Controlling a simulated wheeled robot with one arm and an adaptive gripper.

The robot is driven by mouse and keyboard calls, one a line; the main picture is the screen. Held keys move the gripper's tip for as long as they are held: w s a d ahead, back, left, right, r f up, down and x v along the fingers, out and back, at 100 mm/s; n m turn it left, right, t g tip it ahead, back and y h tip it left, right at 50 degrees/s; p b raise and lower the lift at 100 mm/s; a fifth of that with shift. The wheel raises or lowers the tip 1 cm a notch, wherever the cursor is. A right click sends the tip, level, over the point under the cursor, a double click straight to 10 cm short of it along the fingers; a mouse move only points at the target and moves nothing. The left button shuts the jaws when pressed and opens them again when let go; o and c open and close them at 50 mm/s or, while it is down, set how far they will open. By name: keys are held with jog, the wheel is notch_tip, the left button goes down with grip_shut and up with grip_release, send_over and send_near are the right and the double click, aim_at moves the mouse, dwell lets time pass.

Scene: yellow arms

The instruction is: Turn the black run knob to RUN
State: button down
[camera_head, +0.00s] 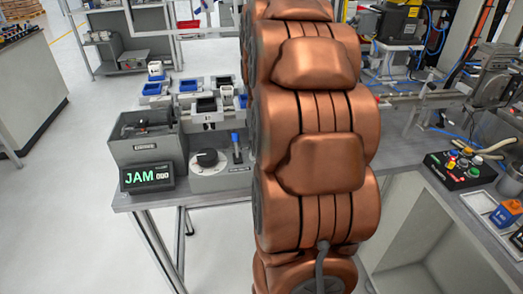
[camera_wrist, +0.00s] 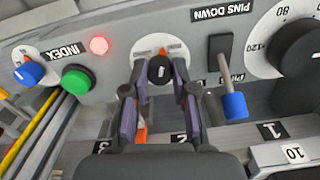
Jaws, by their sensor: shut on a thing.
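In the wrist view, a small black knob (camera_wrist: 160,73) sits on a pale round plate on the grey panel. A short white mark shows on its face, and an orange mark shows just above it. The plate's lettering is too small to read and partly covered. My gripper (camera_wrist: 160,68) has its two dark fingers on either side of the knob, closed on it. In the head view my copper-coloured arm hides the gripper, and I cannot make out the knob there.
Beside the knob are a blue-handled lever (camera_wrist: 234,105) marked PINS DOWN, a large black dial (camera_wrist: 298,48), a green button (camera_wrist: 75,80), a lit red lamp (camera_wrist: 99,45) and a blue selector (camera_wrist: 29,73). The head view shows a display (camera_head: 146,178) reading JAM.

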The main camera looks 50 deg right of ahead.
jog(key=m+b, duration=0.1)
jog(key=m, duration=0.3)
jog(key=shift+m, duration=0.4)
dwell(0.4)
jog(key=c, duration=0.9)
grip_release()
jog(key=shift+c, duration=0.2)
jog(key=shift+r, duration=0.1)
notch_tip(320, 180, up, 12)
dwell(0.4)
